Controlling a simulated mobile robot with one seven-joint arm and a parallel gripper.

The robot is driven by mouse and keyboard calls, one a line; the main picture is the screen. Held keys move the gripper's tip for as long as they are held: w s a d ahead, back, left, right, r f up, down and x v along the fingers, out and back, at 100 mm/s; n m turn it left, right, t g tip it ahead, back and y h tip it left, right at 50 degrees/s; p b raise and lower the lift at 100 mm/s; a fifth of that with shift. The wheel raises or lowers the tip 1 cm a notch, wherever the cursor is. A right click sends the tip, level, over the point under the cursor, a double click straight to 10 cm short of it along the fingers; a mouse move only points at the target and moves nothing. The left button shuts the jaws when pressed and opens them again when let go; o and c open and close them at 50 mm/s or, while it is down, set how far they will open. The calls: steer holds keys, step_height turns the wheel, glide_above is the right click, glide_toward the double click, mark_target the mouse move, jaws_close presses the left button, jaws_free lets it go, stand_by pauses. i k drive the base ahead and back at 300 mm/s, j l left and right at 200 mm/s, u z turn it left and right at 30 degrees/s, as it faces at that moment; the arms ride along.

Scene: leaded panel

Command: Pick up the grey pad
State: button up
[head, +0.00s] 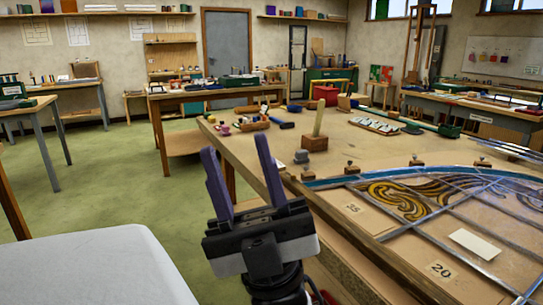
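My gripper (236,147) has two purple fingers that stand apart, with nothing between them. It is in front of the near left edge of the wooden workbench (340,152), with its fingers pointing up in the picture. A small grey block-like thing (301,157) sits on the bench to the right of the fingertips, apart from them. It may be the grey pad, but it is too small to tell for sure.
A wooden block with an upright stick (315,142) stands just beyond the grey thing. The leaded glass panel (420,208) covers the bench's near right, with a white card (475,244) on it. Small pots (224,129) and a wooden tray (252,124) stand at the left.

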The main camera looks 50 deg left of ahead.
mark_target(301, 156)
steer(key=u, duration=1.35)
steer(key=i+j, duration=1)
steer(key=i+l, duration=0.1)
steer(key=i, duration=0.35)
steer(key=i+l, duration=0.15)
steer(key=i, duration=0.35)
steer(key=j+u, duration=0.05)
